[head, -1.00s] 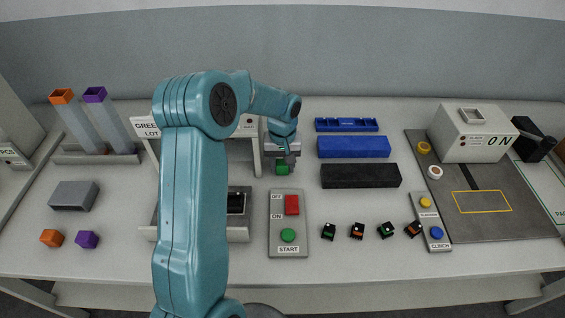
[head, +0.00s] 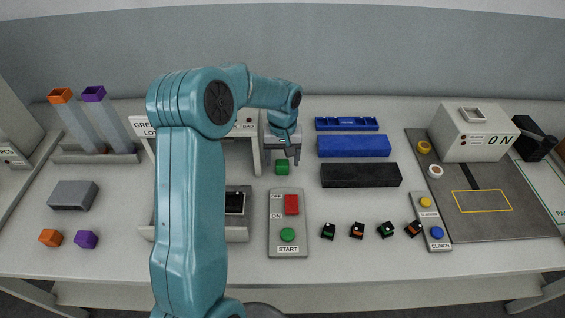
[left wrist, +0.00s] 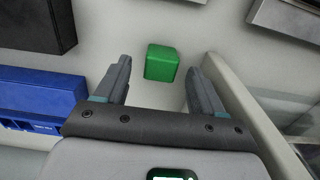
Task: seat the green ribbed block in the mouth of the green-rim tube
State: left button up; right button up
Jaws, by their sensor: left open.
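The green block (head: 282,167) sits on the table below my left gripper, right of the sorting frame's post. It also shows in the left wrist view (left wrist: 161,62), beyond the fingertips and touching neither finger; its ribs are too small to make out. My left gripper (head: 284,158) is open and empty, its fingers spread just above and behind the block. No green-rim tube shows; my left arm covers part of the left side. My right gripper is not in view.
Tubes with an orange rim (head: 60,96) and a purple rim (head: 93,93) stand at the back left. A START switch panel (head: 275,212) lies in front of the block. Blue (head: 353,146) and black (head: 360,175) bars lie to its right.

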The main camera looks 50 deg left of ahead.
pick_arm(q)
notch_tip(320, 180, up, 9)
jog(key=p, duration=0.2)
send_near(281, 164)
notch_tip(281, 164, down, 5)
jog(key=shift+s+r, duration=0.1)
jog(key=shift+r, duration=0.1)
jog(key=shift+d+f, duration=0.1)
jog(key=shift+f, duration=0.55)
jog(key=f, duration=0.1)
jog(key=f+p, duration=0.1)
jog(key=f, duration=0.1)
jog(key=shift+d+f, duration=0.25)
jog(key=shift+f, duration=0.5)
jog(key=c, duration=1.1)
notch_tip(281, 164, up, 20)
jog(key=shift+r+b, duration=0.1)
jog(key=shift+b, duration=0.25)
jog(key=shift+c, duration=0.2)
